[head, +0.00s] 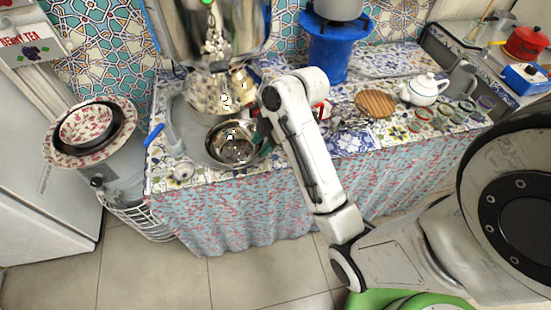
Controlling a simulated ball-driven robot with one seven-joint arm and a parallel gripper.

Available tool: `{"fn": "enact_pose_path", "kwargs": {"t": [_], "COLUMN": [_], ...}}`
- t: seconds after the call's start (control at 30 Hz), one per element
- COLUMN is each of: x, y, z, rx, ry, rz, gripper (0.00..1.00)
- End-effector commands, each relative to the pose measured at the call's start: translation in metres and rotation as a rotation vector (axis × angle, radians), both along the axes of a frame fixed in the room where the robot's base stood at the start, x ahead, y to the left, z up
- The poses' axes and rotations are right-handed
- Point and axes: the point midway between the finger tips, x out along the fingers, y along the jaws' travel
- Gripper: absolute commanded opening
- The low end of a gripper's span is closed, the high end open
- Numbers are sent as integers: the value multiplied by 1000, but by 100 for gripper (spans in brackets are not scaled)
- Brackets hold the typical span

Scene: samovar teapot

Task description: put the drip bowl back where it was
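The drip bowl (232,146), a shiny round metal bowl, is in the head view below and in front of the samovar's tap (226,100). It overlaps the front of the round metal tray (186,131); I cannot tell whether it rests there or is held just above. The large silver samovar (184,25) stands behind. My gripper (259,134) is at the bowl's right rim, mostly hidden by my white arm. I cannot see whether its fingers are closed on the rim.
A blue stand (329,50), a round wooden board (375,103), a white teapot (424,91) and several small glasses (440,121) are right of my arm on the tiled counter. A blue-handled item (154,134) lies at the left edge. Floral bowls (86,126) stand farther left.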

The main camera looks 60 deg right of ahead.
Motion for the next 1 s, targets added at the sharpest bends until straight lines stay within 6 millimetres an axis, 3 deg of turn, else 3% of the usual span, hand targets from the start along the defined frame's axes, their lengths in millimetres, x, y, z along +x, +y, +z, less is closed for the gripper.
{"fn": "enact_pose_path", "kwargs": {"t": [0.2,0.3,0.4,0.63,1.0], "x": [-34,-62,-92,-134,-140], "y": [80,111,130,142,142], "z": [-49,-68,-81,-90,-90], "rx": [112,128,120,83,78], "ry": [191,283,346,387,387], "rz": [-287,-473,-645,-894,-945], "gripper": [33,33,33,33,33]}}
